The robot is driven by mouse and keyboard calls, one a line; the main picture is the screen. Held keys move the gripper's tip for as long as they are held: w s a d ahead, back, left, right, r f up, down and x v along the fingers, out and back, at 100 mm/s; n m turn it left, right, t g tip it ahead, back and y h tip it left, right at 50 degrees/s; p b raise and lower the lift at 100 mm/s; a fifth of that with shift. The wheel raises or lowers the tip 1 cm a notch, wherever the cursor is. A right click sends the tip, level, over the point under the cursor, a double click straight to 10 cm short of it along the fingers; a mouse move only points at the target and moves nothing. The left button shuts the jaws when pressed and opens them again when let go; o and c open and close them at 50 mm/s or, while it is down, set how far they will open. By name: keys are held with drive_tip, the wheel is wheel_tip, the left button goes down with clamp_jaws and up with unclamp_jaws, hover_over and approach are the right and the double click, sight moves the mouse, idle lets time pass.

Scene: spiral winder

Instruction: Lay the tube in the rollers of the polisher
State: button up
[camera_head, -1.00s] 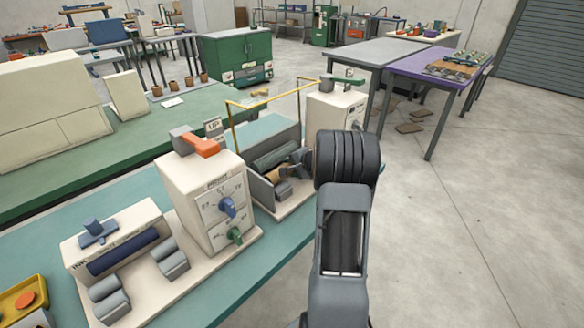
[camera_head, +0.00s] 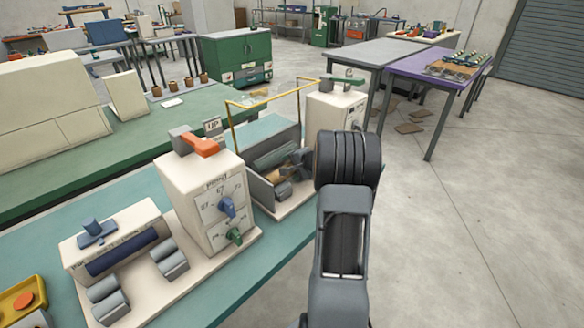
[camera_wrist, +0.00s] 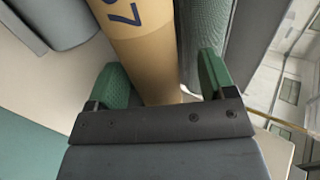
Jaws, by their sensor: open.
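The tube (camera_wrist: 140,32) is a tan cylinder with a dark "7" on it, seen in the wrist view. My gripper (camera_wrist: 161,72) is open, with one green finger on each side of the tube. I cannot tell whether the fingers touch it. A green textured roller (camera_wrist: 207,30) lies close along the tube's right side. In the head view the polisher (camera_head: 262,190) is an open-topped trough with a green roller (camera_head: 275,153) inside. My gripper (camera_head: 290,167) is low in that trough, small and partly hidden by my arm. Most of the tube is hidden there.
A yellow rail (camera_head: 262,99) spans above the trough. A cream box with dials (camera_head: 205,200) stands to its left, another cream box (camera_head: 335,108) behind. An inking unit with grey rollers (camera_head: 120,250) is at the front left.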

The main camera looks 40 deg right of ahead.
drive_tip(key=v, duration=1.3)
drive_tip(key=shift+s, duration=0.15)
drive_tip(key=shift+r, duration=0.15)
wheel_tip(320, 180, up, 7)
drive_tip(key=p, duration=0.4)
